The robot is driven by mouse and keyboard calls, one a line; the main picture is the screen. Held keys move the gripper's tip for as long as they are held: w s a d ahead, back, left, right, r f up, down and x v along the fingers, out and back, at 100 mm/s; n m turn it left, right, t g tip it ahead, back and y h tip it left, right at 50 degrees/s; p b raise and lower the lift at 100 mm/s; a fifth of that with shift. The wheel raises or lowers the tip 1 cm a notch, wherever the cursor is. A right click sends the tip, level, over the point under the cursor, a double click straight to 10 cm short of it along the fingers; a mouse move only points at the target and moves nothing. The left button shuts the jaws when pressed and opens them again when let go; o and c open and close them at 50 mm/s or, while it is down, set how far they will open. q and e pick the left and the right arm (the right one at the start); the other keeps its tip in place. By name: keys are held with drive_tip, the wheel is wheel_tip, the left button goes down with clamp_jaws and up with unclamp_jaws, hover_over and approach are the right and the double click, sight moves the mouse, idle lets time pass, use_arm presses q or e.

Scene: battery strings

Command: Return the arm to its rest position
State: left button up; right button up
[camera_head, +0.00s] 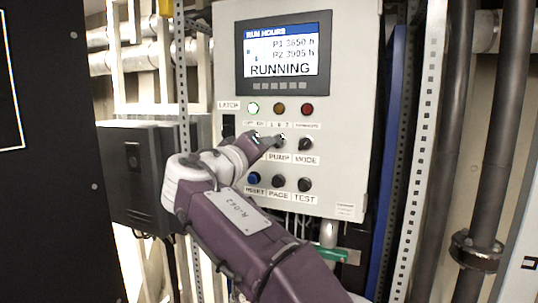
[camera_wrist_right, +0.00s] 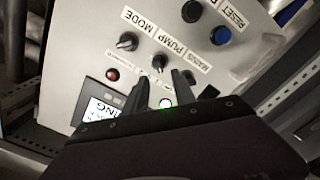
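My right arm reaches in from the lower right in the head view, and its gripper (camera_head: 268,141) is at the PUMP knob on the panel. In the right wrist view the two fingers (camera_wrist_right: 160,80) are apart with nothing between them. The PUMP knob (camera_wrist_right: 160,62) lies just beyond the gap between the tips; I cannot tell the exact distance. In the head view the knob (camera_head: 281,141) is partly behind the gripper. My left gripper is not in view.
The grey control panel (camera_head: 345,165) carries a screen (camera_head: 287,55) reading RUNNING, a lit green lamp (camera_head: 253,108), and several knobs and buttons. A dark box (camera_head: 145,175) stands left. A blue strip (camera_head: 390,150), perforated rail (camera_head: 420,150) and pipes (camera_head: 500,130) stand right.

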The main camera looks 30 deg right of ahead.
drive_tip(key=shift+v, duration=1.15)
drive_tip(key=shift+d, duration=0.15)
